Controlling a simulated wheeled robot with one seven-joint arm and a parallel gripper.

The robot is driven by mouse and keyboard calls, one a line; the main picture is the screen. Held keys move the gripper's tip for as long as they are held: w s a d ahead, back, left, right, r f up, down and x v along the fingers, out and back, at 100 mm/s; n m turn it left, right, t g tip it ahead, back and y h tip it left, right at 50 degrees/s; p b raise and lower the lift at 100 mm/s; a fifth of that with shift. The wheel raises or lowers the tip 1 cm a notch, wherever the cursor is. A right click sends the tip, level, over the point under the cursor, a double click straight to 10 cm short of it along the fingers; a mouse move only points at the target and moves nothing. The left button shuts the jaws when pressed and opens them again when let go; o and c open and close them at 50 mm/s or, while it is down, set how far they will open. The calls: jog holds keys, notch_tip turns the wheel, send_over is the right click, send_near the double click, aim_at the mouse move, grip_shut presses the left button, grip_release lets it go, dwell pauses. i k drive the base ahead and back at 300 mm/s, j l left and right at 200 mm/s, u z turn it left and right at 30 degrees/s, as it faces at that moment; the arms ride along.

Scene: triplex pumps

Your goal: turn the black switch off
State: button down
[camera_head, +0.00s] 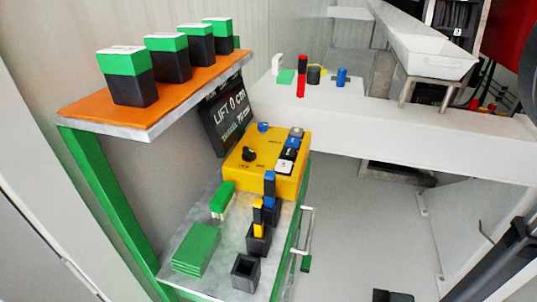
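The yellow control box (262,178) sits on the grey lower shelf of the green-framed stand, near the middle of the picture. The black switch (249,154) is a round knob on the left part of its top face. Its pointer direction and the small labels around it are too small to read surely. A blue knob (263,127) sits behind it, and a row of white, black and blue buttons (289,154) runs along the right side. Nothing touches the black switch. I cannot make out my gripper; dark parts at the lower right edge are cut off and unclear.
An orange upper shelf (80,110) with several green-and-black blocks stands left of the box. A dark display (228,118) reads "LIFT 0 cm". Green plates (196,250), a brush (222,199) and black holders (245,273) lie in front. Grey floor (350,235) is open to the right.

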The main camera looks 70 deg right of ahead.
aim_at(248, 156)
jog(key=z, duration=0.5)
jog(key=k+j+z, duration=0.2)
jog(key=z, duration=0.15)
jog(key=k+j+z, duration=0.2)
jog(key=z, duration=0.2)
jog(key=k+j+z, duration=0.15)
jog(key=z, duration=0.2)
jog(key=k+j, duration=0.1)
jog(key=k, duration=0.4)
